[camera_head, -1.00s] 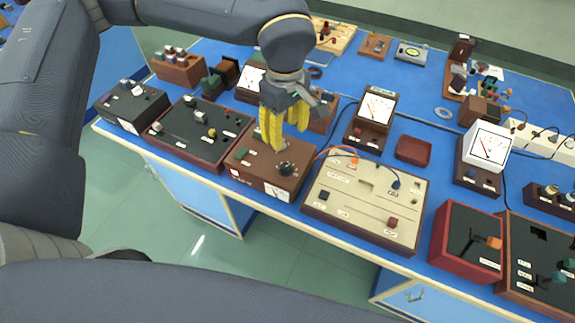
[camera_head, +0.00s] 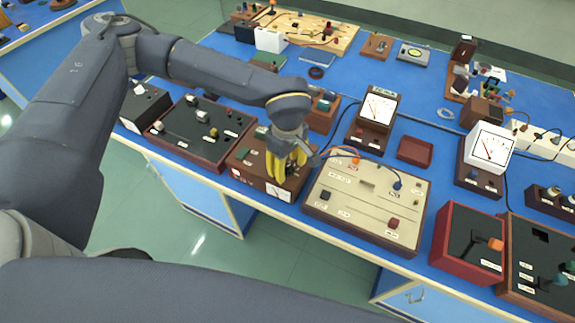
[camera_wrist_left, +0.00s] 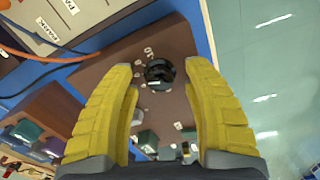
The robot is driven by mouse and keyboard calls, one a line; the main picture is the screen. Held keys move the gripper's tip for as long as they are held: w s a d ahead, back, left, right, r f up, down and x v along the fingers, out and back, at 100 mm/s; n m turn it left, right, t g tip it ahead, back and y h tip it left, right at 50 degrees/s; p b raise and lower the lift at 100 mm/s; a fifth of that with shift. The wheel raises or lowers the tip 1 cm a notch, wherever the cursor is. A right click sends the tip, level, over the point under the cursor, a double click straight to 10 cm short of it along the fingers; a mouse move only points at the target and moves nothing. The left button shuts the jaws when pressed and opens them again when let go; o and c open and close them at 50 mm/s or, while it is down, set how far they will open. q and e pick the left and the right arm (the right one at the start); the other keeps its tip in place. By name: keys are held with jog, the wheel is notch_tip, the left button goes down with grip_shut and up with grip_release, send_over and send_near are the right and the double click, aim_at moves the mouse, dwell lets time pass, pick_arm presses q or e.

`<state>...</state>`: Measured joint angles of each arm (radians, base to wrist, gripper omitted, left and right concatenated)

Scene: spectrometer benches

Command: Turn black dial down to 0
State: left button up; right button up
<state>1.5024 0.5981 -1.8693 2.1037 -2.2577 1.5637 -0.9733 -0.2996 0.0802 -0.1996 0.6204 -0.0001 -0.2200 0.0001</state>
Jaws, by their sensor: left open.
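The black dial (camera_wrist_left: 159,72) shows in the left wrist view on the top panel of a brown box (camera_wrist_left: 112,56), with small white marks around it. The box also shows in the head view (camera_head: 244,168). My left gripper (camera_head: 285,178) has yellow fingers and points down over the right part of this box, hiding the dial in the head view. In the left wrist view the fingers (camera_wrist_left: 163,78) are spread wide on either side of the dial, with nothing between them held. I cannot tell where the dial points. My right gripper is not in view.
A beige panel box (camera_head: 366,215) with orange and dark cables stands just right of the brown box. A dark box with switches (camera_head: 212,150) stands to its left. A meter (camera_head: 376,108) stands behind. The blue table's front edge is close.

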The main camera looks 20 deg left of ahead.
pick_arm(q)
jog(key=shift+f, duration=0.1)
jog(key=shift+c, duration=0.2)
grip_shut()
